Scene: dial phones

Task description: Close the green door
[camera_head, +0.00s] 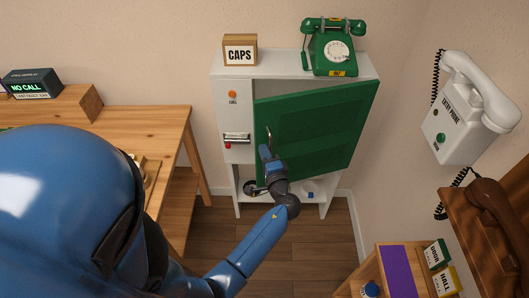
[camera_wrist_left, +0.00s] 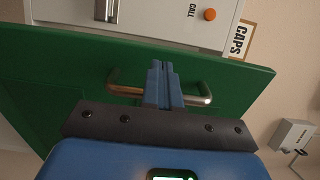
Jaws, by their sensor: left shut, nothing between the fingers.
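The green door (camera_head: 318,125) is on a white cabinet (camera_head: 232,178). It stands ajar, its left edge out from the cabinet front, and it fills the middle of the left wrist view (camera_wrist_left: 60,85). A metal bar handle (camera_head: 268,132) sits near its left edge; both ends of the handle show in the left wrist view (camera_wrist_left: 200,98). My left gripper (camera_head: 264,150) is at the handle, its fingers (camera_wrist_left: 161,66) shut together and crossing the middle of the bar. Whether they touch it cannot be told. My right gripper is not in view.
A green dial phone (camera_head: 333,48) and a CAPS box (camera_head: 240,50) stand on the cabinet top. A white entry phone (camera_head: 470,110) hangs on the right wall. A wooden table (camera_head: 150,115) is at left, and a brown phone (camera_head: 498,225) is at right. Floor in front is clear.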

